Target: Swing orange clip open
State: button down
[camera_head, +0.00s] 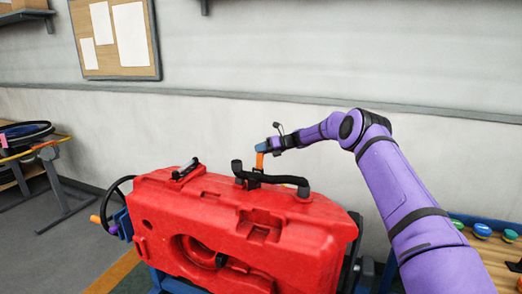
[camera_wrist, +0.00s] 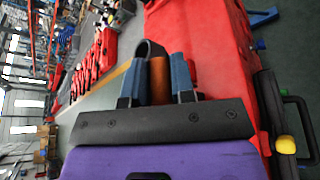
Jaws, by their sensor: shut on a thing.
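My gripper (camera_head: 262,147) reaches in from the right above the tank and is at the clip's upper end. In the wrist view my gripper's two blue fingers (camera_wrist: 157,80) are on either side of the orange clip (camera_wrist: 159,82) and shut on it. A black curved part (camera_wrist: 150,48) shows just beyond the clip. The clip's far end is hidden there.
A black handle (camera_head: 185,170) sits on the tank's top left. A black wheel (camera_head: 112,205) stands left of the tank. A bench with coloured knobs (camera_head: 482,231) is at the right. The wall behind is clear near my gripper.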

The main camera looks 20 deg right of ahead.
jog(key=shift+s+f, duration=0.1)
jog(key=shift+f, duration=0.3)
jog(key=c, duration=1)
grip_release()
jog(key=shift+o, duration=0.2)
jog(key=shift+r, duration=0.2)
jog(key=v, duration=1)
jog(key=shift+d, duration=0.35)
jog(key=shift+r, duration=0.15)
